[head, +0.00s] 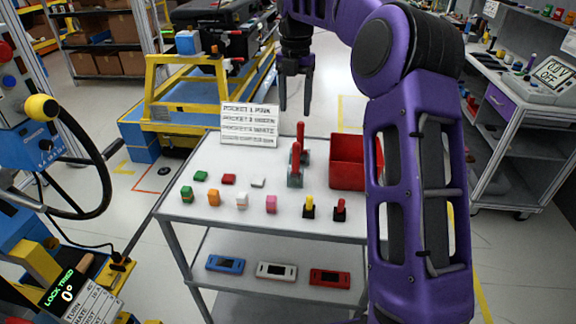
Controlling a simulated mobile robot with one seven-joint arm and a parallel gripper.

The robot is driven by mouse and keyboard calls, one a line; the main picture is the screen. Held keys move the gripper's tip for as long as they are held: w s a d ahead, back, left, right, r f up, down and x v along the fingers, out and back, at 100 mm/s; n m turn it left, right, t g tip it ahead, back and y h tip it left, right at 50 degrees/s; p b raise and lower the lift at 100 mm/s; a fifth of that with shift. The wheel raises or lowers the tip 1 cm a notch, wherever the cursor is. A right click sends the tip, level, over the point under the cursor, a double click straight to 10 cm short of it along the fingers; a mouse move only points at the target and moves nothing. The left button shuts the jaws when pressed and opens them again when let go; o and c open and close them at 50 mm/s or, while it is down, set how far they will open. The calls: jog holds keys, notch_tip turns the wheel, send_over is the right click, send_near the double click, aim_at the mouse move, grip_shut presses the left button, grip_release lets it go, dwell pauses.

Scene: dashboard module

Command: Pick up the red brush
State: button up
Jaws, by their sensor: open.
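The red brush (340,210) stands upright near the front right of the white cart top (200,157), a small dark base with a red handle. A similar brush with a yellow handle (309,208) stands just to its left. My gripper (296,109) hangs with its fingers pointing down, open and empty. In the picture it is above the back of the cart, up and left of the red brush and apart from it. My arm passes just right of the red brush in this view without covering it.
A red bin (349,164) and a grey fixture with red levers (297,165) stand behind the brushes. A printed sign (249,125) stands at the back edge. Coloured devices lie on the lower shelf.

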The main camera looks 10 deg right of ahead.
aim_at(295, 143)
notch_tip(295, 143, down, 12)
jog(key=shift+d+r+b, duration=0.1)
jog(key=shift+r+b, duration=0.05)
jog(key=shift+b, duration=0.6)
jog(key=shift+s+d+f, duration=0.1)
jog(key=shift+f, duration=1.25)
jog(key=shift+d+f, duration=0.1)
jog(key=shift+f, duration=1.25)
jog(key=shift+c, duration=0.3)
grip_shut()
